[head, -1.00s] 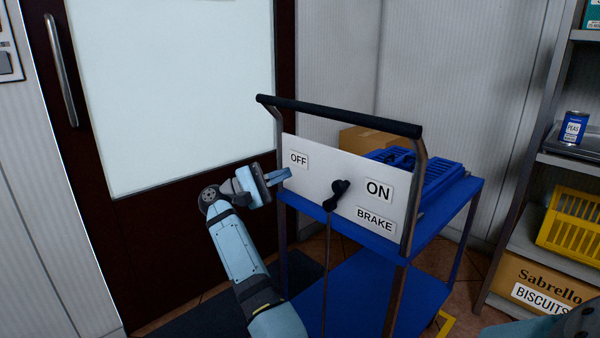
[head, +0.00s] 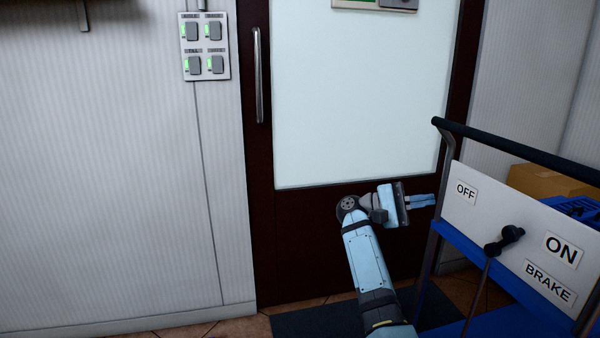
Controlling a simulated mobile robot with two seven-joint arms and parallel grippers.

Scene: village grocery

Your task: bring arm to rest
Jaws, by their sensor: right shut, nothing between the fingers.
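My right arm, pale blue, rises from the bottom of the head view. Its gripper (head: 434,200) is shut and empty. It points to the right, in front of the dark door's lower part and just left of the trolley's frame. The blue trolley has a white brake panel (head: 510,222) marked OFF, ON and BRAKE. The black brake lever (head: 504,240) stands between the two labels, nearer ON, and is apart from the gripper. My left gripper is not in view.
The trolley's black push handle (head: 520,150) is close at the right, with a cardboard box (head: 548,184) behind the panel. A door (head: 262,225) with a pale pane and a long handle is behind the arm. A switch panel (head: 205,46) hangs on the left wall. A dark mat (head: 320,320) lies below.

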